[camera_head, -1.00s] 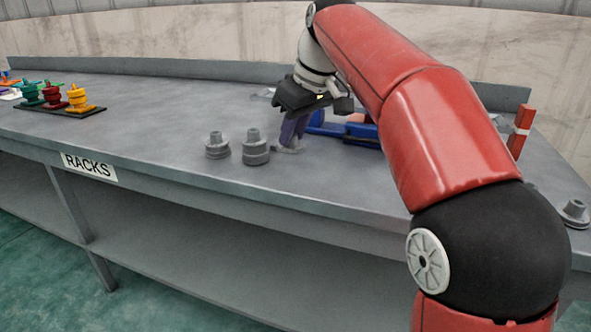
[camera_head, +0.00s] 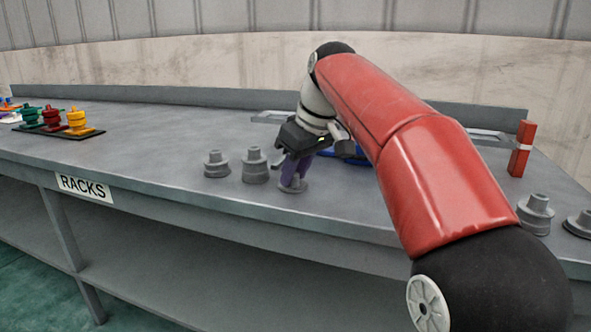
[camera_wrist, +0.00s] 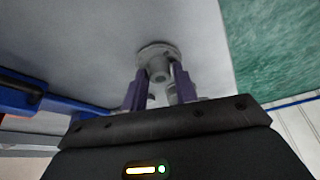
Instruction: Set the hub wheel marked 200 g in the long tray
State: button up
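My gripper (camera_head: 294,172) has purple fingers and points down near the front of the bench. Its fingers stand on both sides of the stem of a grey hub wheel (camera_head: 292,187), which also shows in the wrist view (camera_wrist: 157,53). The fingers look closed on the stem. I cannot tell whether its base touches the bench. No 200 g mark is readable. A long, shallow grey tray-like shape (camera_head: 268,117) lies at the back, mostly behind my arm; its right end emerges beyond the arm. I cannot confirm that it is the long tray.
Two grey hub wheels, one shorter (camera_head: 216,165) and one taller (camera_head: 255,167), stand left of my gripper. Two more (camera_head: 536,214) (camera_head: 580,223) stand at the right. A blue object (camera_head: 350,155) is partly hidden behind my arm. A red post (camera_head: 520,150) and a dark rack (camera_head: 60,131) flank the bench.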

jog(key=shift+o, duration=1.3)
jog(key=shift+f+b, duration=0.15)
jog(key=shift+b, duration=0.35)
